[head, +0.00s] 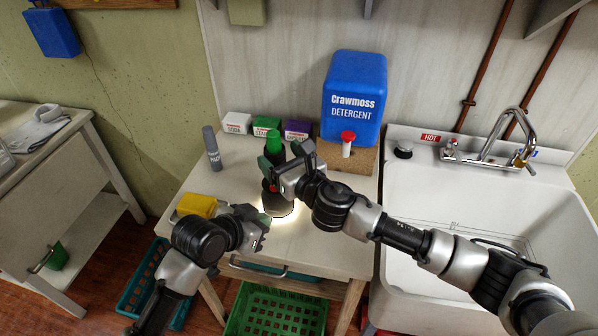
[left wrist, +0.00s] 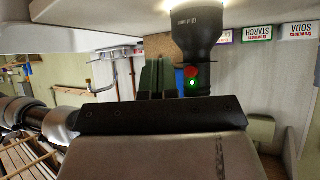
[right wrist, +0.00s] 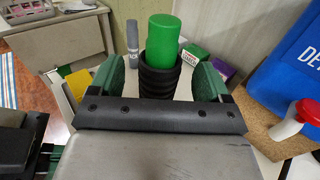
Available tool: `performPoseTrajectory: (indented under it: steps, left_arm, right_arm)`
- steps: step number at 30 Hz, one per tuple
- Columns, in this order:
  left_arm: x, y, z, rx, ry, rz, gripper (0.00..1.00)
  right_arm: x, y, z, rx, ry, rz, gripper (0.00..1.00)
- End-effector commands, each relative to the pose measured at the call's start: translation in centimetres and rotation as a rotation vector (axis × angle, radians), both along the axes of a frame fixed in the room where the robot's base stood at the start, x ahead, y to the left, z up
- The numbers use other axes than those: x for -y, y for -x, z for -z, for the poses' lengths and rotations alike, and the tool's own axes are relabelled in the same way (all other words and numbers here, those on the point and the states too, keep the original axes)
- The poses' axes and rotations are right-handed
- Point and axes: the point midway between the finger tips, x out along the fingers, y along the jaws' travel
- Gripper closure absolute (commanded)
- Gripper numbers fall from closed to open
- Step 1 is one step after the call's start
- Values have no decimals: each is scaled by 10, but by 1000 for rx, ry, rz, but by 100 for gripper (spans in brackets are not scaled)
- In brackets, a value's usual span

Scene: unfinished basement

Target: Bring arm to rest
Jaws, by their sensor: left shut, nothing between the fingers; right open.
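A black flashlight with a green end cap (head: 273,140) stands lens down on the small worktable (head: 225,247), with a glow around its base. My right gripper (head: 286,160) is open at the flashlight. In the right wrist view the flashlight's green end (right wrist: 165,42) shows between the two spread green fingers (right wrist: 158,78); I see no clear contact. My left gripper (head: 260,224) is shut and empty, low over the table's front edge. In the left wrist view its closed fingers (left wrist: 152,76) are beside the flashlight (left wrist: 197,30), which shows a red button and a green light.
A yellow block (head: 197,205), a grey marker (head: 212,148), several small boxes (head: 237,123) and a blue detergent container (head: 353,95) are on the table. A white sink (head: 480,215) adjoins on the right. Green crate (head: 262,312) and teal basket (head: 140,285) are below.

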Motion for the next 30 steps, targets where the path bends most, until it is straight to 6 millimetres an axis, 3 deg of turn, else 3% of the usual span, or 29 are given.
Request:
performPoseTrajectory:
  steps: [3,10,22,26,30]
  left_arm:
    - [0,0,0,0,0,0,100]
    - [0,0,0,0,0,0,100]
    - [-2,4,3,-9,-2,-6,100]
    - [-13,25,15,-58,-18,-44,100]
    - [-40,67,36,-159,-62,-140,100]
  right_arm:
    - [15,25,1,-1,2,-1,22]
    - [37,62,1,-3,1,0,22]
    - [46,79,1,-30,-42,13,22]
    - [48,91,9,-217,-303,105,22]
    - [68,118,33,-577,-835,345,22]
